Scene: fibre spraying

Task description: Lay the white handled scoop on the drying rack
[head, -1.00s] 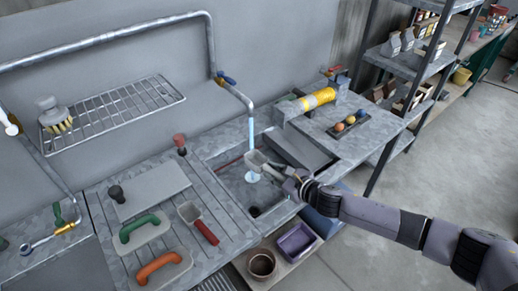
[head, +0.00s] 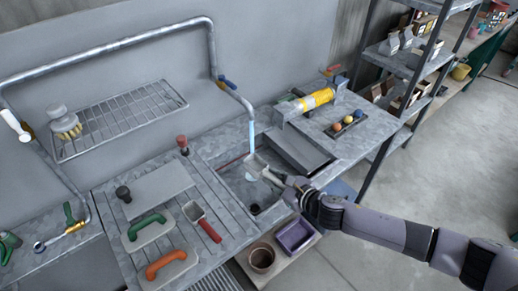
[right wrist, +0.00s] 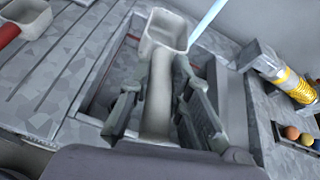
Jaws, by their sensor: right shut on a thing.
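The white handled scoop (head: 256,166) is over the sink, under the tap's water stream. My right gripper (head: 288,183) is shut on its pale handle. In the right wrist view the scoop's bowl (right wrist: 165,32) points away from the gripper (right wrist: 157,98), and the handle lies between the fingers. The stream meets the scoop's right rim there, though I cannot tell if water runs into the bowl. The wire drying rack (head: 128,121) is on the wall at upper left, well away from the scoop. My left gripper is not in view.
A brush (head: 64,122) stands at the rack's left end; the rest of it is bare. The tap pipe (head: 211,50) rises beside the rack. A red-handled scoop (head: 208,229) and two floats (head: 146,231) (head: 170,266) lie on the ribbed board. A yellow-banded cylinder (head: 312,101) lies right.

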